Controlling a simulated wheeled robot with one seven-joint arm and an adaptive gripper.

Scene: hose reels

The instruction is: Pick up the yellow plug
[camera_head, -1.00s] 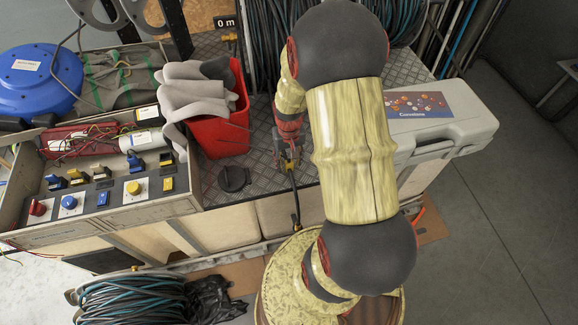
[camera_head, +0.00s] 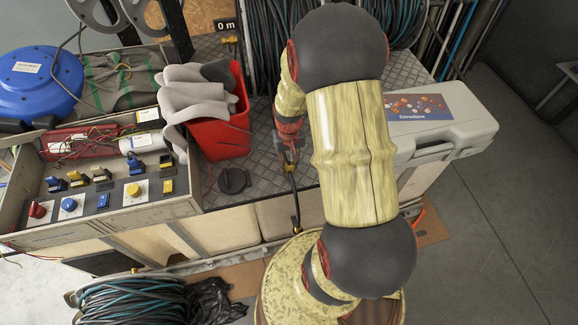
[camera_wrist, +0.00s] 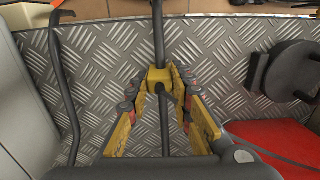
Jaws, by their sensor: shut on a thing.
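The yellow plug (camera_wrist: 158,78) is a small block between my gripper's fingertips in the wrist view, with a dark cable running from it. My gripper (camera_wrist: 157,84) is shut on the plug, with a finger on each side of it, above the metal checker-plate top. In the head view my gripper (camera_head: 290,160) is small and hangs over the plate's front part, left of my arm. The plug itself is too small to make out there. A dark cable (camera_head: 296,205) passes down from the gripper over the front edge.
A red bin (camera_head: 222,135) with grey gloves and a black round knob (camera_head: 234,180) stand to the left. A grey case (camera_head: 440,130) lies to the right. A tray with switches (camera_head: 105,205) is at the far left. A grey hooked bar (camera_wrist: 68,80) shows in the wrist view.

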